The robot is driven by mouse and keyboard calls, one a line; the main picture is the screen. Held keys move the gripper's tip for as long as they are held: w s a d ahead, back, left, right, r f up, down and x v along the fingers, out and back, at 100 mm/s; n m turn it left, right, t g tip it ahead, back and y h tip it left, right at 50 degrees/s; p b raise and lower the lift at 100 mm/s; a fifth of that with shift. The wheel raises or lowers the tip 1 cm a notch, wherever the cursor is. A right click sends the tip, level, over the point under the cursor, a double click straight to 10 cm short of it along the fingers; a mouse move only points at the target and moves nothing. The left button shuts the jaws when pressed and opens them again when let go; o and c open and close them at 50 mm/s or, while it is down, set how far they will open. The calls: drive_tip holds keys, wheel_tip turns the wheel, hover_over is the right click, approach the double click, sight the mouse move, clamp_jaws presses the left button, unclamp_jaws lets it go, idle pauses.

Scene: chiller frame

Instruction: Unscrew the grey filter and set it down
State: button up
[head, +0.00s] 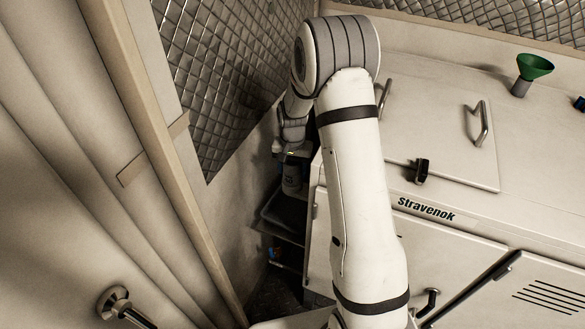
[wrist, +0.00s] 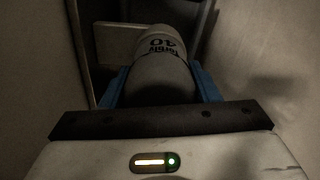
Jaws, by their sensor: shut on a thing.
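The grey filter (wrist: 165,78) is a cylinder with a pale band of dark, upside-down lettering in the wrist view. My gripper (wrist: 163,88) has its blue fingers on both sides of it and is shut on it. In the head view the filter (head: 291,180) shows small below my gripper (head: 290,153), in the narrow gap between the wall and the white cabinet. I cannot tell whether the filter is still attached; its far end is unclear in the dark.
A dark tray (head: 286,212) lies below the filter in the gap. The white cabinet (head: 455,245) with handles stands close on the right, and a quilted metal wall (head: 225,70) on the left. A green funnel (head: 534,67) stands on the cabinet top.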

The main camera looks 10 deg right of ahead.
drive_tip(key=n+b, duration=0.1)
drive_tip(key=n, duration=0.7)
drive_tip(key=shift+f+b, duration=0.1)
drive_tip(key=shift+b, duration=0.2)
drive_tip(key=n+b, duration=0.1)
drive_tip(key=n, duration=0.5)
drive_tip(key=shift+a+n, duration=0.15)
drive_tip(key=shift+n, duration=0.25)
drive_tip(key=o, duration=1)
